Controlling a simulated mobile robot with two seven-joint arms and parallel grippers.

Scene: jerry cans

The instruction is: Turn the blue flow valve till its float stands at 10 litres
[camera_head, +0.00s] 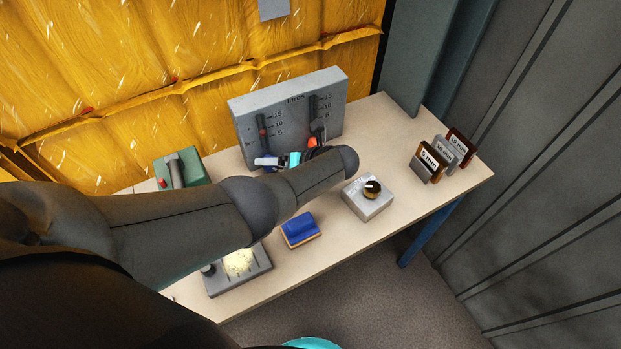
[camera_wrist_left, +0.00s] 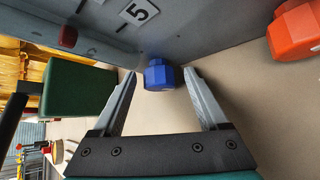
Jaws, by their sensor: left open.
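The grey flow panel (camera_head: 290,95), marked in litres, stands at the back of the table with two upright scales. The blue valve (camera_wrist_left: 159,75) is a faceted knob low on the panel face, below the left scale. In the head view it is mostly hidden by my gripper.
An orange valve (camera_wrist_left: 294,32) sits beside the blue one. A green box (camera_head: 181,168) with a lever stands left of the panel.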

